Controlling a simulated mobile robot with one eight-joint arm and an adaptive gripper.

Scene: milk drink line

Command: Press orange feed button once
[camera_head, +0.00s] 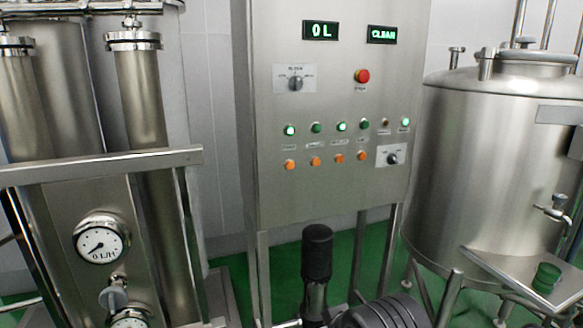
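A steel control panel (330,190) stands upright in the middle. A lower row of several orange buttons runs across it, with the leftmost orange button (290,164), a second one (315,161), a third one (339,158) and the rightmost one (362,155). The small labels above them are too blurred to read, so I cannot tell which is the feed button. Dark parts of my own arm rise at the bottom centre, below the panel. My gripper's fingers do not show, and nothing touches the buttons.
Steel pipes and a gauge (101,242) stand left, a steel tank (480,170) right.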

